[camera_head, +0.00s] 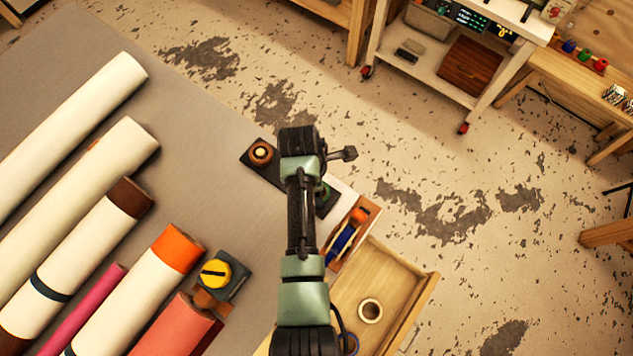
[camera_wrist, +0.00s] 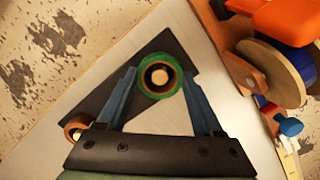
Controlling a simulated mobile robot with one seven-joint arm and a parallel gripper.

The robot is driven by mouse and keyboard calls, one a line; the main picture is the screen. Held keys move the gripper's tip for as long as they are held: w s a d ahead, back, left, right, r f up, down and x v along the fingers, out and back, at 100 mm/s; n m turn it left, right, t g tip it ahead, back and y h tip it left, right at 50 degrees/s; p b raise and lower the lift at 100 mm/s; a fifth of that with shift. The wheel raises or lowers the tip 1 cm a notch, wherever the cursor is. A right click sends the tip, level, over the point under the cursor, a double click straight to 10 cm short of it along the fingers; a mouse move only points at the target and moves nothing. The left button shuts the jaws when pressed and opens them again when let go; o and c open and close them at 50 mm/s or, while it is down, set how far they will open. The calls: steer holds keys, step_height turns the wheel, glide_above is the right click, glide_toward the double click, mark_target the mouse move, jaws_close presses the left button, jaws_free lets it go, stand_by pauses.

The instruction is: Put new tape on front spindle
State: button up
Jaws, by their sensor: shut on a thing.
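My gripper (camera_wrist: 160,78) is shut on a green tape roll (camera_wrist: 143,84) with a brown core, its blue fingers on either side of it. The roll is over one end of a dark spindle plate (camera_wrist: 108,95), which also shows in the head view (camera_head: 252,172). A pale round peg end (camera_wrist: 159,76) shows inside the core. I cannot tell how far the roll is down around it. A brown roll (camera_wrist: 75,124) sits at the plate's other end, also visible in the head view (camera_head: 262,150). My arm hides most of the gripper area there.
An orange and blue tape tool (camera_wrist: 285,15) is close on the right in the wrist view. An open wooden drawer (camera_head: 400,285) holds a pale tape roll (camera_head: 370,310). Several long rolls and a yellow-topped holder (camera_head: 215,272) lie on the grey table (camera_head: 210,135), left of my arm.

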steer(key=shift+f, duration=0.35)
steer(key=o, duration=1.4)
steer(key=shift+r, duration=0.1)
step_height(320, 180, up, 8)
steer(key=p, duration=0.7)
steer(key=shift+p, duration=0.35)
steer(key=shift+r+p, duration=0.3)
steer(key=shift+r, duration=0.6)
